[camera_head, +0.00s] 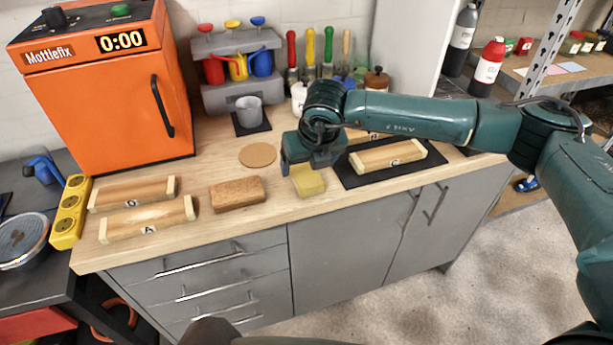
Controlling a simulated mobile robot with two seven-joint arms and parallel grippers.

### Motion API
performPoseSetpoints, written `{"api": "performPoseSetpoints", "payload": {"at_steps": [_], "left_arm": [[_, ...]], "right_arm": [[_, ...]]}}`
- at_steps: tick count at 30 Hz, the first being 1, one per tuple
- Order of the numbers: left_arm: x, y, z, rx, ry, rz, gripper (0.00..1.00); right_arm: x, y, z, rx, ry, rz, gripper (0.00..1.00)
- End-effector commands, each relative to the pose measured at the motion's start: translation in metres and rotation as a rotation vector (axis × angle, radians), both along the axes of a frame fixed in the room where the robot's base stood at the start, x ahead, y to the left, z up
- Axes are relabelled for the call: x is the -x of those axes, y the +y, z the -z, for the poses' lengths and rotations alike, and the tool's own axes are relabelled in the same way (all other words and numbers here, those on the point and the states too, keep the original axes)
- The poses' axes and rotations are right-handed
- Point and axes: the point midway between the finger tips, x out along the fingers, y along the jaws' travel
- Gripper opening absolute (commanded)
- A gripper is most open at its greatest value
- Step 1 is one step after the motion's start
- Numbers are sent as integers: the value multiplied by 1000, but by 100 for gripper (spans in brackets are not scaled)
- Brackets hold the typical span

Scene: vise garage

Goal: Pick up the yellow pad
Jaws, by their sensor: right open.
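The yellow pad (310,183) lies on the wooden counter near its front edge, right of a brown sponge-like block (238,194). My right gripper (303,164) reaches in from the right and points down just above and behind the pad. It is open, and no object shows between its fingers. It hides part of the pad's far side; I cannot tell whether a finger touches the pad. My left gripper is not in view.
A black mat (355,176) with wooden blocks lies right of the pad. Wooden blocks marked O (132,194) and A (147,219) lie at the left. A round cork disc (257,155), grey cup (249,111) and orange oven (120,90) stand behind.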

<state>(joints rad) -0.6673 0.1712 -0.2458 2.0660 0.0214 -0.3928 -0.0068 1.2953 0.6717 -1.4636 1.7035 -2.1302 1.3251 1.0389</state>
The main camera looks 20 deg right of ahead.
Motion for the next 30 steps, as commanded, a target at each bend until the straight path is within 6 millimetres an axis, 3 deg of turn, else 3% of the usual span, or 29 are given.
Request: {"api": "performPoseSetpoints", "payload": {"at_steps": [5,12,30], "left_arm": [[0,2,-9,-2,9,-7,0],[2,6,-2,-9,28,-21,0],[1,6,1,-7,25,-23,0]], "right_arm": [[-9,-2,20,1,5,0,80],[-19,-2,45,0,2,0,80],[-20,-2,48,-1,1,0,80]]}}
